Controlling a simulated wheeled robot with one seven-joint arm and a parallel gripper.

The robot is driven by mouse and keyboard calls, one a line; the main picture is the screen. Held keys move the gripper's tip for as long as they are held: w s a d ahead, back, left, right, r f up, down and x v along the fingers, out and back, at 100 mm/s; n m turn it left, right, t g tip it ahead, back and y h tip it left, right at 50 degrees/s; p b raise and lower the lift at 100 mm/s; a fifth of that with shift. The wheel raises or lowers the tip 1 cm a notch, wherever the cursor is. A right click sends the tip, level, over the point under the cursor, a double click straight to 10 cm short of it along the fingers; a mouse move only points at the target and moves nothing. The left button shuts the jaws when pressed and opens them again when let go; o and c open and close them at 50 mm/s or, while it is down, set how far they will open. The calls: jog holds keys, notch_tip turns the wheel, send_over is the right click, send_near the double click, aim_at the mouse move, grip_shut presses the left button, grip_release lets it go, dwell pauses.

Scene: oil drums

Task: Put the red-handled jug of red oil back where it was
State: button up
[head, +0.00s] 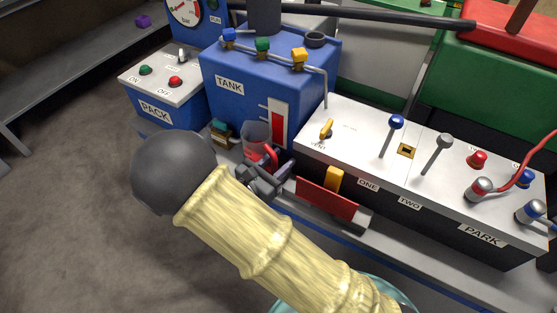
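The clear jug (256,134) is in front of the blue tank (232,108), just left of the tank's red level strip. Its red handle (269,154) shows on the near side. My gripper (272,172) is at the handle, with dark fingers close around or beside it. The fingers and wrist hide the jug's lower part. I cannot tell whether the fingers are shut on the handle, how much red oil is inside, or whether the jug touches the ledge.
A white control panel (366,151) with levers and knobs stands right of the jug. A red plate (326,198) and yellow piece sit before it. A small teal-topped object (220,129) is left of the jug. The blue pack box (168,108) stands farther left. Open floor lies left.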

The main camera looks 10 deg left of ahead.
jog(key=shift+r, duration=0.15)
jog(key=p+v, duration=0.1)
jog(key=v, duration=1.1)
jog(key=shift+w+d, duration=0.1)
